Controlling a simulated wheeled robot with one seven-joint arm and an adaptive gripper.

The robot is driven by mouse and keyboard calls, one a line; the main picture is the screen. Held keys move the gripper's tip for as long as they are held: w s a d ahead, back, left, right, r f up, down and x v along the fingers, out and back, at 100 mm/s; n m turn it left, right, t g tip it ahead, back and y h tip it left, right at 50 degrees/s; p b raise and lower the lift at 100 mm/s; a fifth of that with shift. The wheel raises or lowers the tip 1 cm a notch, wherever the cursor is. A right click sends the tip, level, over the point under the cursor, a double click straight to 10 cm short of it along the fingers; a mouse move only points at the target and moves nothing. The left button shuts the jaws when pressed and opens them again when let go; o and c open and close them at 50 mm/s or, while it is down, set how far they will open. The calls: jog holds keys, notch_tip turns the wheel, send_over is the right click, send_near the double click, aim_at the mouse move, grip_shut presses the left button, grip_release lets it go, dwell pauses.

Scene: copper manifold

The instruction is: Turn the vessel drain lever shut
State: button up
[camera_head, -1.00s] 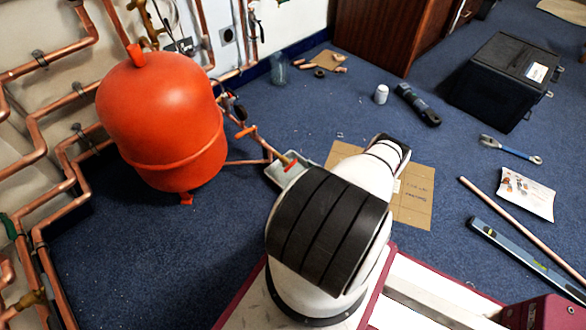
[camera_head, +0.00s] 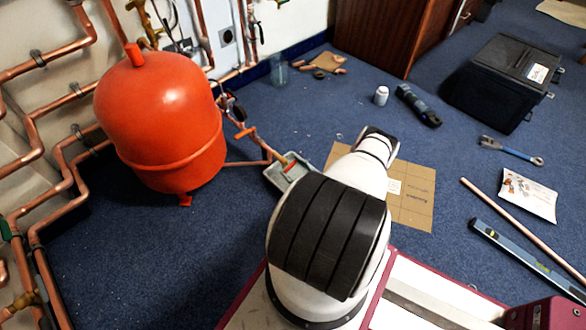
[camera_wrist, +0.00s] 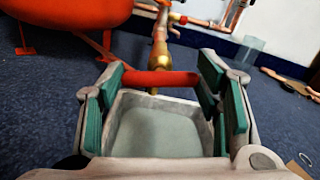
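The red vessel (camera_head: 165,125) stands at the left in the head view; its lower edge shows in the wrist view (camera_wrist: 75,12). A copper pipe runs from it to a brass drain valve (camera_wrist: 159,50). The red drain lever (camera_wrist: 160,79) lies crosswise under the valve, between the fingertips of my gripper (camera_wrist: 162,70). My gripper is open, with green pads on both sides; I cannot tell whether they touch the lever's ends.
A grey tray (camera_head: 275,177) sits under the valve. A second orange handle (camera_head: 244,133) is on the pipe nearby. Cardboard (camera_head: 412,205) lies right of the tray. Copper pipes line the left wall. Bare carpet lies in front of the vessel.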

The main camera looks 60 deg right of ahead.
jog(key=shift+d+m, duration=0.1)
jog(key=shift+m, duration=1.6)
jog(key=o, duration=1.2)
jog(key=shift+c, duration=0.2)
jog(key=v, duration=1.2)
